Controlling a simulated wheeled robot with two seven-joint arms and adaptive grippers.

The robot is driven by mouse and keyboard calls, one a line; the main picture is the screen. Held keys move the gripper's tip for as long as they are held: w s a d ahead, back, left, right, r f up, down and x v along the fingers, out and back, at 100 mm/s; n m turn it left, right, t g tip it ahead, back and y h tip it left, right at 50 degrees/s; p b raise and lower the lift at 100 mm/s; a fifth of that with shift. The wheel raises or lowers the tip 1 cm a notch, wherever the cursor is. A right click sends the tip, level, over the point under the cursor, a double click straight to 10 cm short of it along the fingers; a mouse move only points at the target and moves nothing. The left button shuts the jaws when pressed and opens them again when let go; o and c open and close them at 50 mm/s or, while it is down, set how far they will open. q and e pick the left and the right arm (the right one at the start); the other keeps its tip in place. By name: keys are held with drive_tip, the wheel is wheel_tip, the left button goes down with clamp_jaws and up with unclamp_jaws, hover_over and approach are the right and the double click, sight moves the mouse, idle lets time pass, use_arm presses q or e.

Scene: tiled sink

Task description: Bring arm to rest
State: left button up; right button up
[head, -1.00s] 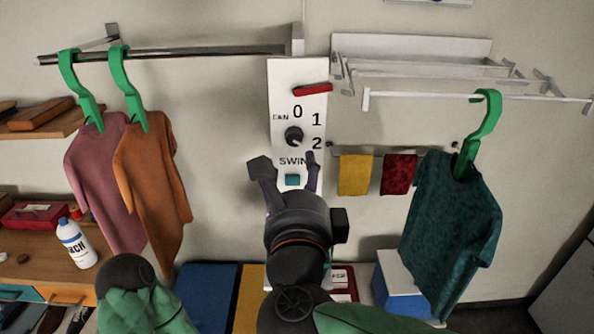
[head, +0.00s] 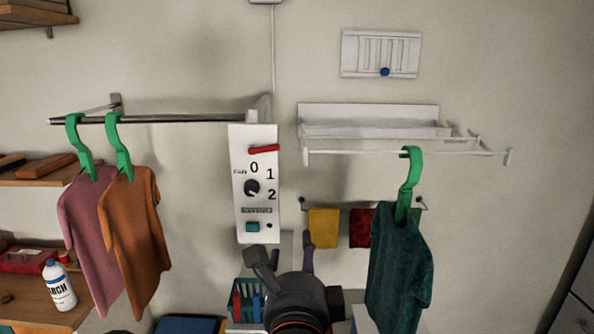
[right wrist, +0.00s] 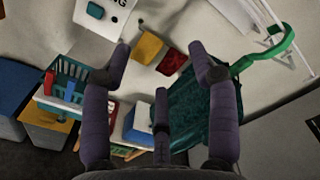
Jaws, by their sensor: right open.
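My right gripper (head: 281,258) is in the lower middle of the head view, just below the white control panel (head: 243,205). Its fingers are spread and nothing is between them. The right wrist view shows the same open fingers (right wrist: 166,60) against the wall, with the panel (right wrist: 110,14) at the top. The panel carries a red bar (head: 264,150), a dark knob (head: 252,187) and a teal button (head: 252,227). My left gripper does not show in the head view.
Pink (head: 92,230) and orange (head: 135,240) shirts hang on a rail (head: 190,118) at left. A dark green shirt (head: 398,270) hangs from a white rack (head: 400,152), right of my gripper. A teal basket (head: 239,292) is below the panel. Wall above is mostly clear.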

drive_tip(key=w+d+f+n+g, duration=0.1)
drive_tip(key=w+f+n, duration=0.25)
drive_tip(key=f, duration=0.65)
drive_tip(key=w+d+f+n+g+y, duration=0.1)
drive_tip(key=w+f+n+g, duration=0.15)
drive_tip(key=w+f, duration=0.45)
drive_tip(key=w+d+f+n+g, duration=0.15)
drive_tip(key=f+n, duration=0.25)
drive_tip(key=f, duration=0.8)
drive_tip(key=s+d+f+n+g, duration=0.2)
drive_tip(key=d+f, duration=0.1)
drive_tip(key=f, duration=0.7)
drive_tip(key=s+d+f+n+g, duration=0.2)
drive_tip(key=f+n, duration=0.1)
drive_tip(key=f, duration=0.7)
drive_tip(key=s+d+f+n+g+y, duration=0.1)
drive_tip(key=s+d+f+n+g, duration=0.15)
drive_tip(key=s+f, duration=0.6)
drive_tip(key=s+d+f+n+g+y, duration=0.1)
drive_tip(key=s+f+g, duration=0.3)
drive_tip(key=s+f, duration=0.45)
drive_tip(key=s+a+f+n+g+y, duration=0.1)
drive_tip(key=s+a+f+n+g, duration=0.1)
drive_tip(key=s, duration=0.4)
drive_tip(key=shift+s+f, duration=0.25)
drive_tip(key=shift+s, duration=0.1)
